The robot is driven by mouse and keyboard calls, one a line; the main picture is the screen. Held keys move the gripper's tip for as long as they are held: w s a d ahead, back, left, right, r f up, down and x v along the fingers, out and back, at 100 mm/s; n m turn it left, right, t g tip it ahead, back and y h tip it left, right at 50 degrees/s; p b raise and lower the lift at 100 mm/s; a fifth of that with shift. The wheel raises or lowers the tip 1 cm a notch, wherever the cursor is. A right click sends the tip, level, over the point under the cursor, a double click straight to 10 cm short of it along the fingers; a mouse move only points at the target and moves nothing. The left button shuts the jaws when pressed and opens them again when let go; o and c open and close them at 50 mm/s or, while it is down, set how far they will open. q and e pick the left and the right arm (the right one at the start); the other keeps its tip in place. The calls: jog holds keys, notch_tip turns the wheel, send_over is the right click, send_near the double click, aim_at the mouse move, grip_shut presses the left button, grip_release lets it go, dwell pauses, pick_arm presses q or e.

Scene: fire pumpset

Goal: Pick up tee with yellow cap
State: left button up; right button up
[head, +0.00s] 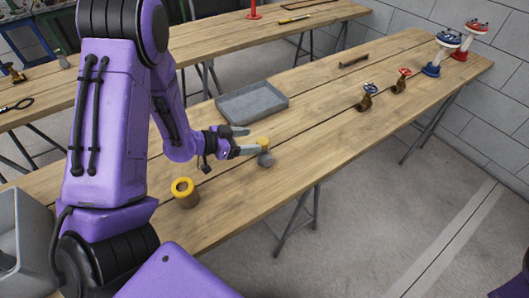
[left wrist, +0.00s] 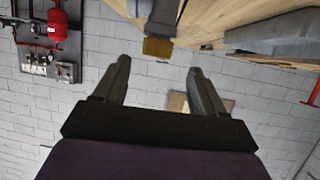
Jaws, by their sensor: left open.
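The tee with the yellow cap (head: 263,142) stands on the wooden table, its grey lower part (head: 265,159) below the cap. My left gripper (head: 250,140) is open, its fingers pointing right at the tee. In the head view the near finger overlaps the tee. In the left wrist view the tee's yellow cap (left wrist: 158,47) shows just beyond the gap between the open fingertips (left wrist: 159,66), roughly centred. I cannot tell whether a finger touches it. My right gripper is not in view.
A brown piece with a yellow ring top (head: 185,193) stands near my left arm. A grey tray (head: 252,103) lies behind the gripper. Brass valves with a blue (head: 367,96) and a red handwheel (head: 401,81) stand farther right. The table between tee and valves is clear.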

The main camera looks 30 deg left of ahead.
aim_at(265, 140)
pick_arm(q)
jog(key=x, duration=0.2)
jog(key=p+x, duration=0.1)
jog(key=x, duration=0.2)
jog(key=shift+w+d+f, duration=0.15)
jog(key=shift+d, duration=0.25)
grip_shut()
